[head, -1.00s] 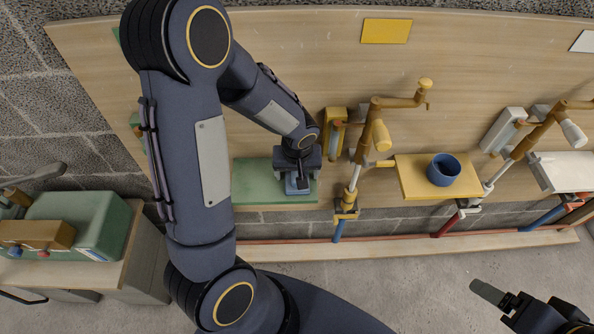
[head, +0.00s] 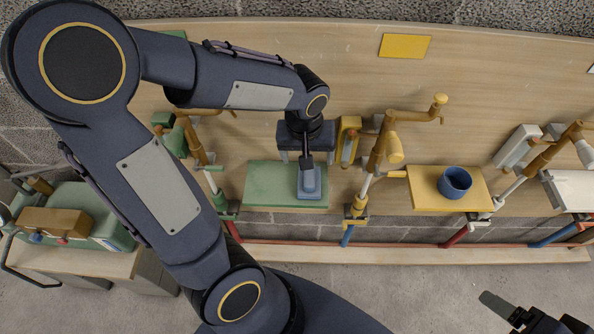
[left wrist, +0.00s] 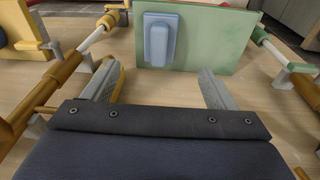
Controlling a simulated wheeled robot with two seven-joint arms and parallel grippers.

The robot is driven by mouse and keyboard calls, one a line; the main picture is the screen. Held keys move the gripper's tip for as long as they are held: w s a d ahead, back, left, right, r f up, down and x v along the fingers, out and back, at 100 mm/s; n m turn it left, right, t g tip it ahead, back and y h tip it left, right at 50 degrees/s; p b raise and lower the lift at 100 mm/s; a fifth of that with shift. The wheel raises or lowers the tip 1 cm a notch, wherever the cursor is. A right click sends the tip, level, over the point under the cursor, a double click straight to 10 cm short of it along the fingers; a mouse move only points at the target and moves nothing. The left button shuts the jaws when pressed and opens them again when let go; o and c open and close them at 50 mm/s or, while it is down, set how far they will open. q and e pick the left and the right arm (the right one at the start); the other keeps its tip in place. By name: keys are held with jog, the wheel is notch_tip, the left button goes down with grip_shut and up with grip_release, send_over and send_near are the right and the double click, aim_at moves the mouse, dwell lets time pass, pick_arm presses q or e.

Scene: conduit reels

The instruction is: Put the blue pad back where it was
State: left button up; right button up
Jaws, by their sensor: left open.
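The blue pad (head: 311,183), a light-blue block with a raised grip, rests on the green shelf (head: 262,185), towards its right side. In the left wrist view the pad (left wrist: 160,38) sits on the green panel (left wrist: 215,45), left of its middle. My left gripper (head: 307,158) is open and empty, just above the pad in the head view. In the left wrist view its spread fingers (left wrist: 160,72) are apart from the pad. My right gripper (head: 505,308) is partly in view at the bottom right; its jaw opening cannot be made out.
A yellow shelf (head: 425,190) holds a blue cup (head: 454,182). Brown-jointed stands (head: 376,160) rise on either side of the green shelf, close to my left gripper. A white shelf (head: 575,190) is at the far right. A green machine (head: 85,205) stands at the left.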

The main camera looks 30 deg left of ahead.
pick_arm(q)
jog(key=s+d+r+m+t+h, duration=0.1)
jog(key=s+r+m+t+h, duration=0.1)
jog(key=s, duration=0.5)
jog(key=s+d+r+m+t+h, duration=0.2)
jog(key=s+r, duration=0.3)
jog(key=s, duration=0.1)
jog(key=shift+s+d, duration=0.2)
jog(key=shift+s, duration=0.15)
jog(key=shift+r, duration=0.1)
notch_tip(320, 180, up, 5)
jog(key=p, duration=0.5)
